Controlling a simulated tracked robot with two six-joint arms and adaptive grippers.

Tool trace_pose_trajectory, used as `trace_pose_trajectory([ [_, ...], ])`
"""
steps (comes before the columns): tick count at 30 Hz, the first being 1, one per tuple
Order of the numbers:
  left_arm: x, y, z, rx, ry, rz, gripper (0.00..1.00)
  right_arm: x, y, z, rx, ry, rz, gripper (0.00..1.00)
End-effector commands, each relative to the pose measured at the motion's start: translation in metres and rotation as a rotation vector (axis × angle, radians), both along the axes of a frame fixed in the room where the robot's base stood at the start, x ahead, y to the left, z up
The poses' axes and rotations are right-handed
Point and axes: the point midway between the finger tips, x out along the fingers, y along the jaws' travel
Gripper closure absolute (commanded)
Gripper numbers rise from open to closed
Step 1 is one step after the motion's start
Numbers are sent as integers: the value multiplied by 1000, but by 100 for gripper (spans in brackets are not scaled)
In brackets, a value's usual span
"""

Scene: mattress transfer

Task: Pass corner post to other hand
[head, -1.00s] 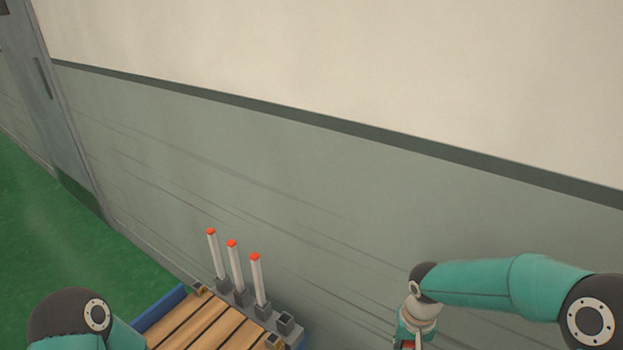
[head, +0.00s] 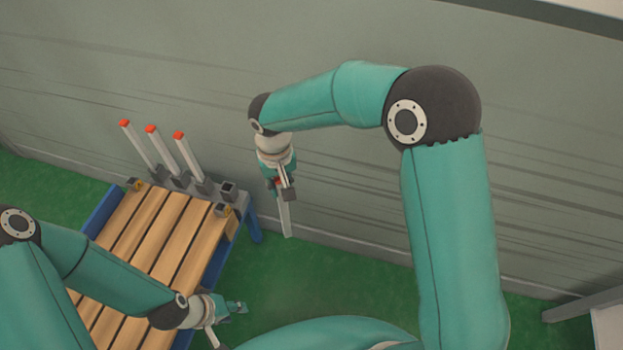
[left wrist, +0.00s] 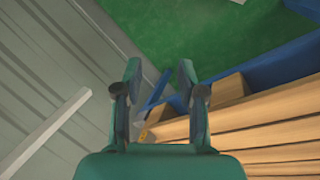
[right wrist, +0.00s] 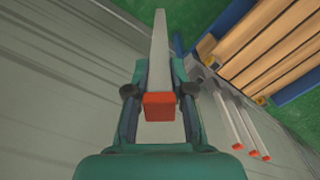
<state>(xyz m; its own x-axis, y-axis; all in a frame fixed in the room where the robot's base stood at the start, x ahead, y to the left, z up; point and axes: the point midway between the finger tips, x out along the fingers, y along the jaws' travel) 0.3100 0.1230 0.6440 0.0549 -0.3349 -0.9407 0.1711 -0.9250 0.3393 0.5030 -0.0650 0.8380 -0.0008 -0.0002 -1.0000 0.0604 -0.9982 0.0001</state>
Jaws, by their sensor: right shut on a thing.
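The corner post (head: 286,218) is a pale grey bar with a red end, held in my right gripper (head: 282,186) and hanging down before the wall. In the right wrist view the post (right wrist: 159,50) runs away between the shut fingers, its red end (right wrist: 159,106) towards the camera. My left gripper (head: 232,318) is low, beside the pallet's right edge, below and left of the post and apart from it. In the left wrist view its fingers (left wrist: 160,72) are spread and empty. A pale bar (left wrist: 45,132) lies left of them there; I cannot tell if it is the post.
A slatted wooden pallet (head: 150,240) on a blue frame (head: 102,212) stands left. Three red-tipped posts (head: 158,148) stand in sockets at its far edge; a corner socket (head: 227,190) is empty. The wall (head: 200,80) is close behind. Green floor (head: 330,285) is clear right of the pallet.

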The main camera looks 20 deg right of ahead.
Motion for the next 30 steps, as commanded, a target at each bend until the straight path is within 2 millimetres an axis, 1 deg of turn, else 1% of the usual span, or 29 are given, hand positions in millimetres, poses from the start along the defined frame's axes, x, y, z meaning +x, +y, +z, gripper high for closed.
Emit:
trace_pose_trajectory([
  [1,0,0,0,0,0,0,60,1,18,3,1,-2,12,100],
  [6,0,0,0,0,0,0,60,2,63,13,0,-2,31,100],
  [9,0,0,0,0,0,0,60,2,83,17,0,-2,40,100],
  [12,0,0,0,0,0,0,60,3,96,20,0,0,44,100],
  [15,0,0,0,0,-1,-4,48,3,104,21,0,0,48,100],
  [17,1,0,1,2,-9,-16,48,3,107,22,0,0,48,100],
  [20,8,3,0,23,-48,-26,48,3,108,23,0,0,49,100],
  [23,19,15,-3,76,-81,14,48,3,108,23,0,0,49,100],
  [26,35,35,-2,161,-122,84,48,3,108,23,0,0,49,100],
  [27,43,42,1,202,-147,108,48,3,108,23,0,0,49,100],
  [29,58,50,10,270,-188,134,48,3,108,23,0,0,49,100],
  [30,68,54,18,317,-221,149,48,3,108,23,1,0,49,100],
])
